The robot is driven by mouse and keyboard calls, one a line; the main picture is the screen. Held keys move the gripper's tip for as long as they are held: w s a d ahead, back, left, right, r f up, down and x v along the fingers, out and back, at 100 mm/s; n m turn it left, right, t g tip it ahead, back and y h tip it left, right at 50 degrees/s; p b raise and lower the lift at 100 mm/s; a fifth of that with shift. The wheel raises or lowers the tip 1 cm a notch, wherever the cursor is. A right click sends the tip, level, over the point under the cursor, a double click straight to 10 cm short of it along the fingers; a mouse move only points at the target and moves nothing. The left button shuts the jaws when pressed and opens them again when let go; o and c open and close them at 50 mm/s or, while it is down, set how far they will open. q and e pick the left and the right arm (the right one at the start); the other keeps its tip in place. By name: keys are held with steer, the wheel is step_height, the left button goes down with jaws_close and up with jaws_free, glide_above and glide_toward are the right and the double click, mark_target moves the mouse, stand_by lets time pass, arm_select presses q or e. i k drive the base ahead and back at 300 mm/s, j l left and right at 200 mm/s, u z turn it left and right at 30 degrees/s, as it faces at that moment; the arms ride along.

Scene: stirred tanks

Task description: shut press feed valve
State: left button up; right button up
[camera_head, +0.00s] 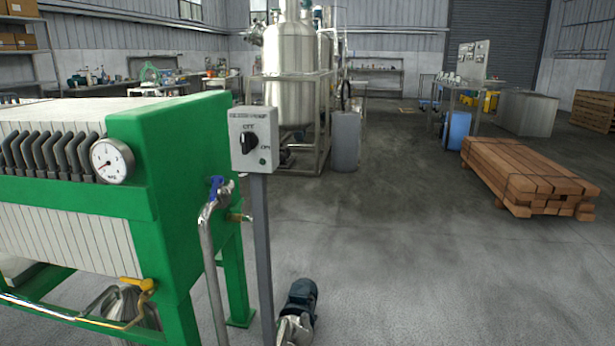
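A green filter press (190,150) with pale plates fills the left of the head view. A metal pipe (212,270) rises along its right end to a valve with a blue handle (216,188). The blue handle looks upright, roughly in line with the pipe, but it is small in the picture. A yellow handle (140,284) shows low on the front of the press. No label tells which is the feed valve. Neither of my grippers is in view.
A grey switch box (254,138) marked OFF and ON stands on a post just right of the blue handle. A pump motor (301,297) sits on the floor by the post. Stacked timber (530,175) lies at right. The floor between is clear.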

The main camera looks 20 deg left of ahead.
mark_target(215, 189)
steer(key=u, duration=1.2)
